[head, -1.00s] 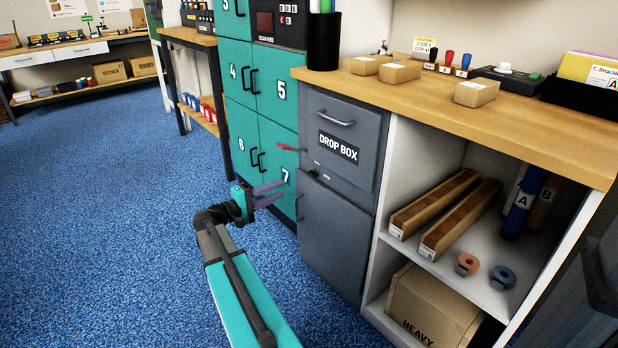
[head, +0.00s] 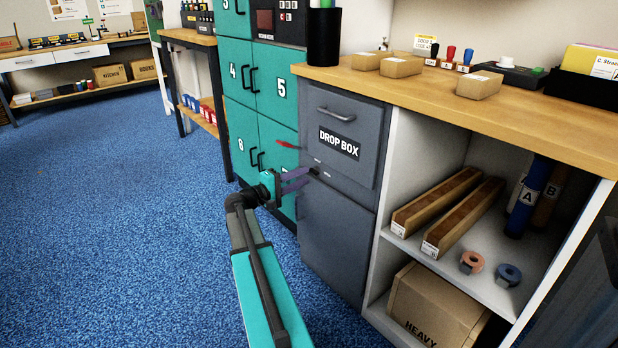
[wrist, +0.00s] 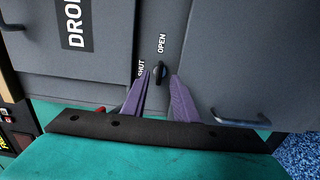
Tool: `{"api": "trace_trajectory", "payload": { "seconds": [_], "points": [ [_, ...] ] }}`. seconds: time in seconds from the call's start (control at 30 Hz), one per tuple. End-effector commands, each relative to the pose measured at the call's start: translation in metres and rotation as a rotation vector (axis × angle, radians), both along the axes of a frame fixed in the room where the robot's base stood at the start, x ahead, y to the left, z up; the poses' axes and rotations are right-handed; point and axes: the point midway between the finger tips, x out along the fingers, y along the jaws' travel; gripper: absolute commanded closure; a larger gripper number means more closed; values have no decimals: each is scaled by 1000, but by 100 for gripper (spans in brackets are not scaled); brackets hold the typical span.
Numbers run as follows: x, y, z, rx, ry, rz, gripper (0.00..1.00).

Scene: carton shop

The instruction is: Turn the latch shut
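The latch (wrist: 160,70) is a small dark knob on the grey drop box front (wrist: 210,50). In the wrist view it lies beside the printed words OPEN and SHUT; its exact turn is hard to read. My gripper (wrist: 161,76) is open, with its two purple fingers on either side of the latch in that view. I cannot tell whether they touch it. In the head view my gripper (head: 307,178) is at the drop box front (head: 350,115), and its fingers largely hide the latch.
Teal lockers (head: 270,95) with black handles stand left of the drop box. A red lever (head: 287,145) sticks out just above my gripper. An open shelf (head: 470,235) with long cartons is on the right. Blue carpet (head: 110,220) on the left is clear.

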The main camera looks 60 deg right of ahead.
Motion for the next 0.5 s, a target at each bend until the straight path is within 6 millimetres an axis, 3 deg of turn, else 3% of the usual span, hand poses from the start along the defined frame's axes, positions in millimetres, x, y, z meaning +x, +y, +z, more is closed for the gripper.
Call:
{"api": "trace_trajectory", "payload": {
  "seconds": [0.2,0.5],
  "points": [
    [-7,-23,-1,0,-1,-1,73],
    [-10,-30,1,0,-1,-1,73]
  ]
}}
